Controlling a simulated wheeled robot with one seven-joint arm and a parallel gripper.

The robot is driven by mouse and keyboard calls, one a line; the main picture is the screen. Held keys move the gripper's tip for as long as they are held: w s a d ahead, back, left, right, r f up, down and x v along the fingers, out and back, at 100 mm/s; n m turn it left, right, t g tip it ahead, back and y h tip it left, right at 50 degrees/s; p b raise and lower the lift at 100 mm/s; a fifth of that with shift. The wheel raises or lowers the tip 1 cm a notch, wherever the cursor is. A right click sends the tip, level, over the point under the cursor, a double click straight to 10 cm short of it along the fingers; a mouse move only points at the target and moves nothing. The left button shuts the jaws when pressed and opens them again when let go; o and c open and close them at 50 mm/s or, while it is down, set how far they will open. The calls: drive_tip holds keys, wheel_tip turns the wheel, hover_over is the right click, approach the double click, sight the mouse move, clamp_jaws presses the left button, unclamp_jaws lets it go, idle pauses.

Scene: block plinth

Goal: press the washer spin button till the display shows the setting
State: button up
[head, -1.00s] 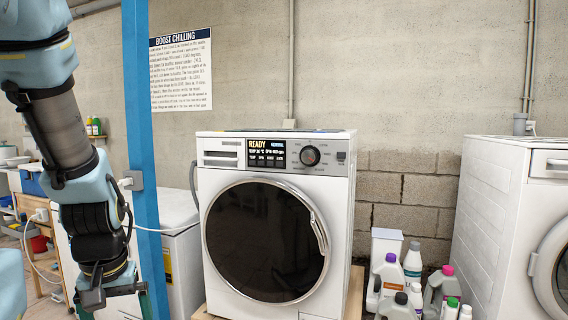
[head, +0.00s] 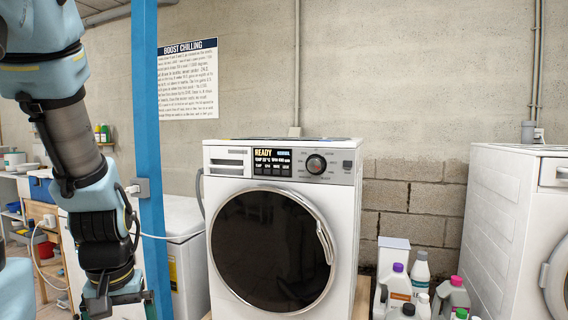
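A white front-loading washer (head: 222,240) stands in the middle of the head view with its dark round door shut. Its black display (head: 272,162) reads "READY", with smaller temperature and spin readings below that are hard to read. A row of small dark buttons sits along the display's lower edge, and a round knob (head: 316,164) is to its right. My gripper (head: 118,306) hangs low at the left, pointing down, well apart from the washer. Its fingers run to the bottom edge of the picture, and whether they are open is unclear.
A blue post (head: 147,110) stands between my arm and the washer. Several detergent bottles (head: 397,290) stand right of the washer, before a second white machine (head: 500,220). A poster (head: 188,80) hangs on the wall. A white appliance (head: 188,258) is behind the post.

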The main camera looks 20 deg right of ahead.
idle(0.4)
clamp_jaws()
idle(0.7)
idle(0.8)
